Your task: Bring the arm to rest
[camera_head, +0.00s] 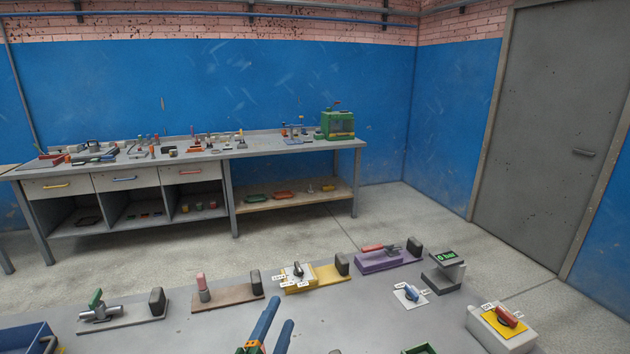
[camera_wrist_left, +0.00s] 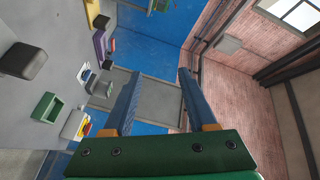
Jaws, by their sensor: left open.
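My left gripper (camera_head: 280,312) shows at the bottom middle of the head view, its two blue fingers pointing up and away over the grey near table. In the left wrist view the fingers of the left gripper (camera_wrist_left: 160,73) stand apart with nothing between them, above a green gripper body. It touches none of the panels. My right gripper is in neither view.
The near grey table (camera_head: 235,318) bears a green-handled valve panel (camera_head: 122,312), a brown panel (camera_head: 228,293), a yellow panel (camera_head: 325,272), a purple panel (camera_head: 385,262), a gauge block (camera_head: 443,270) and a red-switch box (camera_head: 503,326). A cluttered workbench (camera_head: 295,144) stands behind.

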